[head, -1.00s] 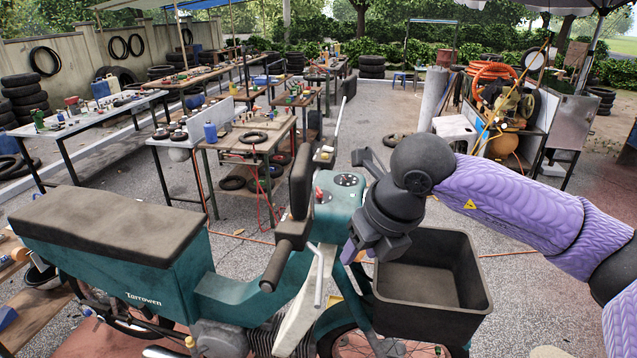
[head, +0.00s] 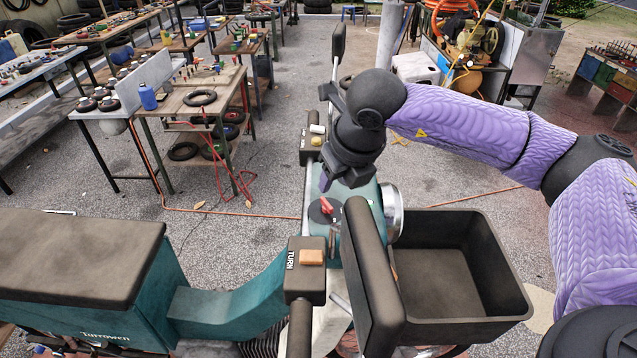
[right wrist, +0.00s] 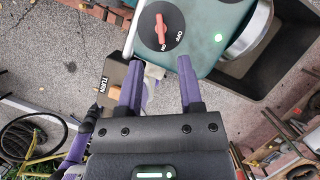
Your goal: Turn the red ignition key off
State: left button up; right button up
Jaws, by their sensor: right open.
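The red ignition key (head: 326,205) sits on a round black dial on the scooter's teal console (head: 355,205). In the right wrist view the key (right wrist: 161,29) has one end by the ON mark; the OFF mark is to its right. A small green light glows on the console (right wrist: 210,55). My right gripper (head: 325,183) points down just above and behind the key in the head view. In the right wrist view its two purple fingers (right wrist: 160,64) are open and empty, apart from the key, which lies ahead of their tips. My left gripper is out of view.
The handlebar's TURN switch box (head: 307,270) and a dark mirror (head: 370,275) stand close to the console. A black front basket (head: 460,322) is to its right. Workbenches (head: 190,105) stand at the back left, with open paving between.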

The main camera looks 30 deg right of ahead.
aim_at(327, 203)
jog(key=x, duration=0.2)
jog(key=p+x, duration=0.1)
jog(key=shift+s+f, duration=0.15)
jog(key=shift+f, duration=0.25)
jog(key=x, duration=0.3)
jog(key=shift+w+r+p, duration=0.1)
jog(key=shift+w+p, duration=0.2)
jog(key=shift+f, duration=0.25)
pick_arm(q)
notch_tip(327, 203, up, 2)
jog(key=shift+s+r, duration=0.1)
pick_arm(e)
grip_shut()
